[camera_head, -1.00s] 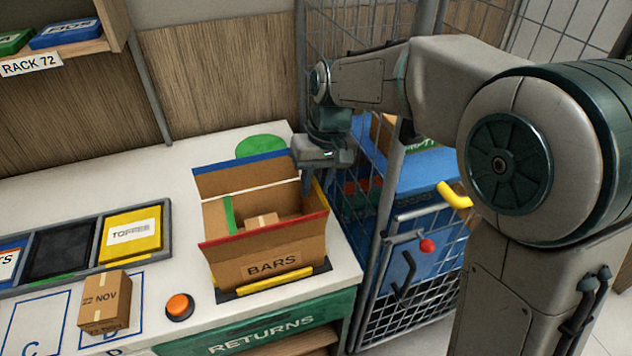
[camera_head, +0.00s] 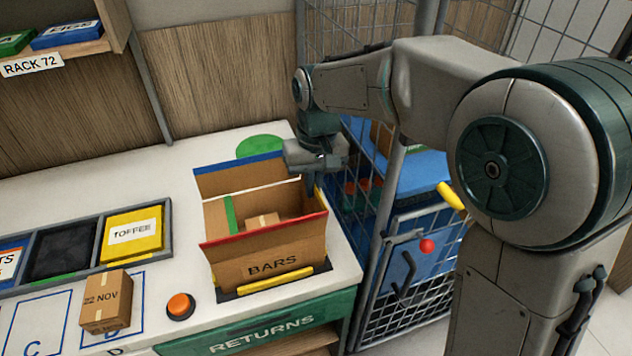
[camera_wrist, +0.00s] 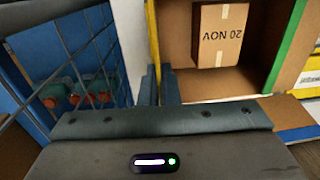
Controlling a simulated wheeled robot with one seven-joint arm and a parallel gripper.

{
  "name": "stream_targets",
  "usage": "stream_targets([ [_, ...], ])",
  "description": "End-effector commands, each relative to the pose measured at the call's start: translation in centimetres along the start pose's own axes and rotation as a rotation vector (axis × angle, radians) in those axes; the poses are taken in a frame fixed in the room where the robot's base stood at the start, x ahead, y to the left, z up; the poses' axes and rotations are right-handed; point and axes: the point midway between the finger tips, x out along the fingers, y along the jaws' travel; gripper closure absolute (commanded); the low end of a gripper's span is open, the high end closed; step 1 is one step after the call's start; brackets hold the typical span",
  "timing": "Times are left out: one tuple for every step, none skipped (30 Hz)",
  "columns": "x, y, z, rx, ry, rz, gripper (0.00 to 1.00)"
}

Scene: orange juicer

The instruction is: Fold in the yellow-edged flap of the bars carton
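The open bars carton (camera_head: 270,268) stands at the right end of the white counter. Its yellow-edged flap is on the right side; the yellow edge (camera_wrist: 153,35) shows in the wrist view, while my gripper largely covers that side in the head view. The blue-edged flap (camera_head: 240,180) stands up at the back, the red-edged one at the front. A green edge (camera_head: 230,212) shows at the left. A small box (camera_wrist: 220,35) lies inside. Contact is unclear.
A wire cage (camera_head: 400,290) with blue crates stands close at the right. An orange button (camera_head: 180,306), a NOV box (camera_head: 105,302) and a divided tray (camera_head: 168,208) are left of the carton.

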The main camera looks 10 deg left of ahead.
Motion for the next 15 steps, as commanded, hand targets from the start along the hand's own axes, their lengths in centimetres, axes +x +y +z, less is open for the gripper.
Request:
stream_targets([
  [-0.1,-0.4,0.0,-0.006,0.000,0.031,1.00],
  [-0.1,-0.6,0.0,-0.007,0.001,0.054,1.00],
  [-0.1,-0.7,0.0,-0.007,0.001,0.085,1.00],
  [-0.1,-0.9,0.0,-0.008,0.001,0.111,1.00],
  [0.0,-1.0,0.0,-0.008,0.002,0.137,1.00],
  [0.1,-1.2,0.0,-0.008,0.002,0.174,1.00],
  [0.1,-1.4,0.0,-0.008,0.001,0.202,1.00],
  [0.2,-1.5,0.0,-0.009,0.000,0.231,1.00],
  [0.3,-1.7,0.0,-0.008,0.001,0.269,1.00],
  [0.4,-1.9,0.0,-0.009,0.001,0.298,1.00],
  [0.4,-2.0,0.0,-0.008,0.001,0.326,1.00],
  [0.5,-2.2,0.0,-0.009,0.002,0.365,1.00],
  [0.6,-2.4,-0.1,-0.008,0.002,0.393,1.00],
  [0.7,-2.5,-0.1,-0.008,0.002,0.421,1.00],
  [0.8,-2.7,-0.1,-0.007,0.002,0.460,1.00],
])
